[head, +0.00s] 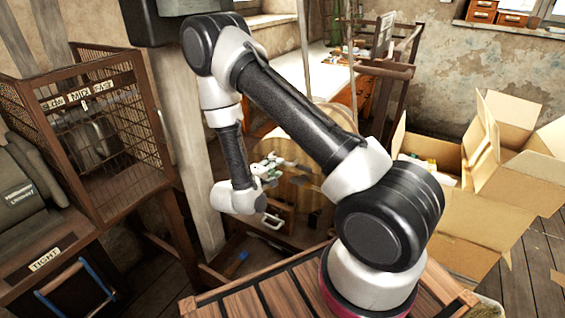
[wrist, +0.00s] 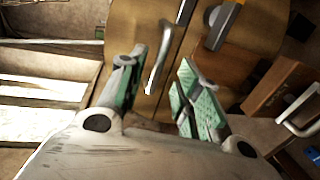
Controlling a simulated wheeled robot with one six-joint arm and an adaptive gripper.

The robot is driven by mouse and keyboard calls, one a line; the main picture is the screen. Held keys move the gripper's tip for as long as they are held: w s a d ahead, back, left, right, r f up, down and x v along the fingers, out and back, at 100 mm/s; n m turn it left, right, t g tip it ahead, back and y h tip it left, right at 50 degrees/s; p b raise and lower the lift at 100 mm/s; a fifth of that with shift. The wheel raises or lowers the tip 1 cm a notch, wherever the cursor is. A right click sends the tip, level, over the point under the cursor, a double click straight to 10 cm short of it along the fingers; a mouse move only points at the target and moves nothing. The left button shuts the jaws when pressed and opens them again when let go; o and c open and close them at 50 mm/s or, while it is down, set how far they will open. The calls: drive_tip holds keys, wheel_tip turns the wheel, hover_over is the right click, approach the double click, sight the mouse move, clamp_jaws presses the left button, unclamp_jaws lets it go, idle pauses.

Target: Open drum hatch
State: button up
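The round wooden drum (head: 303,192) stands behind my arm in the head view, partly hidden by it. In the wrist view its brown wood face (wrist: 248,45) fills the upper middle. A pale metal bar handle (wrist: 158,62) on this face shows between my two fingers. My gripper (wrist: 163,56) is open, its green-padded fingers apart on either side of the handle, with no clear contact. In the head view my gripper (head: 272,168) is at the drum's left side. The hatch's outline is hard to make out.
A brown panel with a white handle (wrist: 300,118) lies to the right in the wrist view; a similar handle (head: 273,221) shows below my gripper in the head view. A wire-mesh cage (head: 95,135) stands left, open cardboard boxes (head: 480,215) right. A post (head: 190,165) is close behind my arm.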

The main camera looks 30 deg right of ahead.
drive_tip(key=x, duration=0.6)
clamp_jaws()
